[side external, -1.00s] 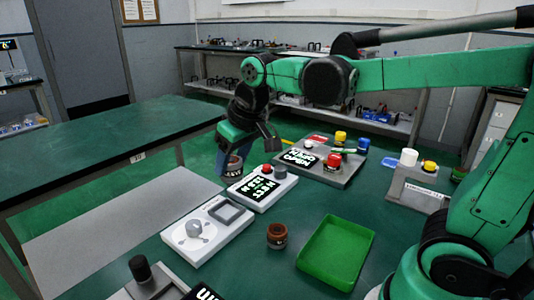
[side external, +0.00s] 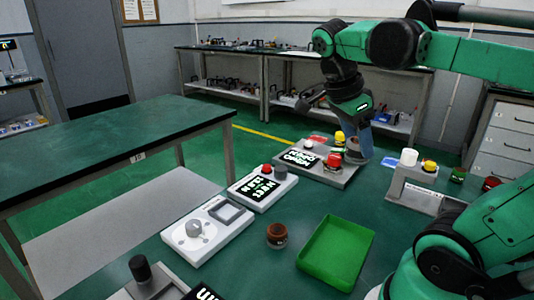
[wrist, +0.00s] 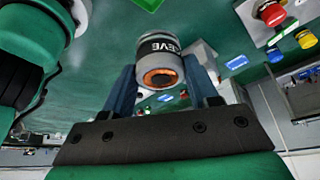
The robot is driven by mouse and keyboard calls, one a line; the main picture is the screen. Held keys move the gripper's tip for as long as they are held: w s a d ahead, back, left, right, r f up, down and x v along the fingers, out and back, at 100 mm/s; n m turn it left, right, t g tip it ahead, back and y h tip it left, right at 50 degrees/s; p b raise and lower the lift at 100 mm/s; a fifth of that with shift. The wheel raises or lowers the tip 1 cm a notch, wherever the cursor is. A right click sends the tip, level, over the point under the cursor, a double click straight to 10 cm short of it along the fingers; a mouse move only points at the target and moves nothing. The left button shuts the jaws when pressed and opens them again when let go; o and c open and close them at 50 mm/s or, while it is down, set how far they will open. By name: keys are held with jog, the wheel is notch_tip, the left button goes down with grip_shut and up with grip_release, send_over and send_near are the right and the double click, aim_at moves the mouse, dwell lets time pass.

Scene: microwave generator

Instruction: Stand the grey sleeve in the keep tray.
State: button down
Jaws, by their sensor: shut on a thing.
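My gripper (side external: 361,140) is shut on the grey sleeve (wrist: 160,48), a short grey cylinder with a black label band and an orange-brown inside. In the wrist view the sleeve is between the two blue fingers of my gripper (wrist: 160,75). In the side view the sleeve (side external: 357,157) is small at the fingertips, near the right edge of the far button panel. The green tray (side external: 365,252), which I take as the keep tray, lies on the front of the bench, well nearer the camera than my gripper. It looks empty.
A brown cylinder (side external: 277,236) stands left of the tray. A white panel with a knob (side external: 195,229), a display box (side external: 262,190) and a button panel (side external: 317,167) line the left. A grey stand with buttons (side external: 420,188) is at right. Bench between stand and tray looks clear.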

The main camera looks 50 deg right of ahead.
jog(key=shift+s+d+f+m, duration=0.1)
jog(key=shift+s+f+m, duration=0.1)
jog(key=shift+f+m, duration=0.1)
notch_tip(320, 180, down, 19)
jog(key=shift+f, duration=0.15)
dwell(0.5)
jog(key=shift+c, duration=1.1)
grip_release()
